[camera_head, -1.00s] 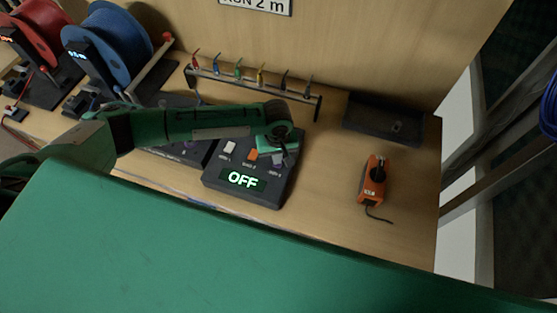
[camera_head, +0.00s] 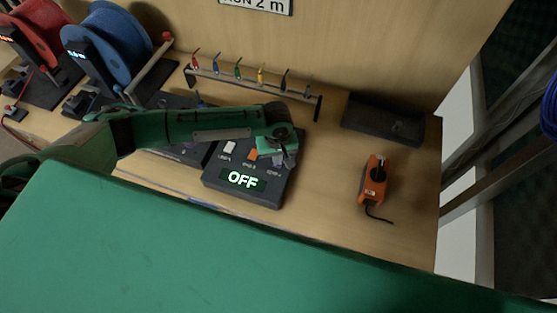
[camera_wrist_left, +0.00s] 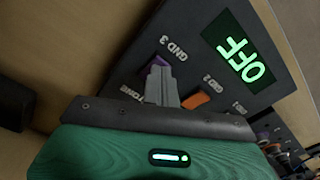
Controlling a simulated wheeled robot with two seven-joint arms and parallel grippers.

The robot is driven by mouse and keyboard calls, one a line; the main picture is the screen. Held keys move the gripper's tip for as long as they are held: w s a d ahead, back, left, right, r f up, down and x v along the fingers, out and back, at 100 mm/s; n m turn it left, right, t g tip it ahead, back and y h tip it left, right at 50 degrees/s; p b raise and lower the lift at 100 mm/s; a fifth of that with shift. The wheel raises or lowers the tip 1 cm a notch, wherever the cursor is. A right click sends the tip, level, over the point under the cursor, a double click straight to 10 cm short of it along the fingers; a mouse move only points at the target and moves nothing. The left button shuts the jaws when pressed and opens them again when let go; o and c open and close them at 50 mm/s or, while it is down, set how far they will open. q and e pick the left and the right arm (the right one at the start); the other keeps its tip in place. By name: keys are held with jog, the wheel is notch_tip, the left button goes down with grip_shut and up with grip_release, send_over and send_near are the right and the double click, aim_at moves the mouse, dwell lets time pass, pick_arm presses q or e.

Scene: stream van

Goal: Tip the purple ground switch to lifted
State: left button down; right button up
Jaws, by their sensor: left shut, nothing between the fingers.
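The purple switch (camera_wrist_left: 153,65) is in the left wrist view, beside the label GND 3 on a dark switch box (camera_head: 225,184). Only part of its purple surface shows; the fingers cover the rest, so I cannot tell its tilt. My left gripper (camera_wrist_left: 158,72) is shut and empty, its grey fingertips at the switch and seemingly touching or very close. The box display (camera_head: 243,180) reads OFF. My right gripper is not in view.
A white switch (camera_head: 230,147) and an orange switch (camera_head: 252,154) stand left of the gripper on the box. A rack of coloured leads (camera_head: 255,92) is behind. An orange device (camera_head: 374,180) lies to the right, with bare bench between. Cable reels (camera_head: 115,45) stand at left.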

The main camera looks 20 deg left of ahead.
pick_arm(q)
jog(key=shift+f, duration=0.6)
jog(key=shift+r, duration=0.1)
notch_tip(320, 180, up, 7)
jog(key=p, duration=0.8)
dwell(0.3)
dwell(0.5)
